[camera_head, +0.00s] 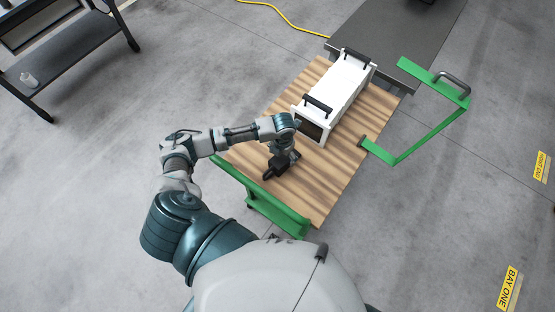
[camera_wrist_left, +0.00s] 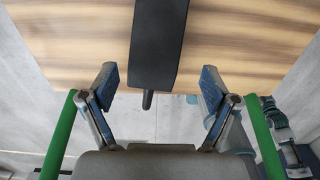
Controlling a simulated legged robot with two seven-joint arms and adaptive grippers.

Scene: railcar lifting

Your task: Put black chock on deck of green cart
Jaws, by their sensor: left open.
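The green cart has a striped wooden deck (camera_head: 335,178) with green rails around it. A black chock (camera_head: 272,174) appears to rest on the deck at its near left part. My left gripper (camera_head: 284,160) is over the chock and partly hides it. In the left wrist view the long dark chock (camera_wrist_left: 157,45) reaches down between the two blue-padded fingertips of my left gripper (camera_wrist_left: 157,85). The fingers are open, with a gap on each side of the chock. My right gripper is not in view.
A white box (camera_head: 345,88) with black handles stands on the far part of the deck. A green frame (camera_head: 412,150) juts out at the right. A dark ramp (camera_head: 400,40) lies beyond. A dark bench (camera_head: 65,55) is at upper left.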

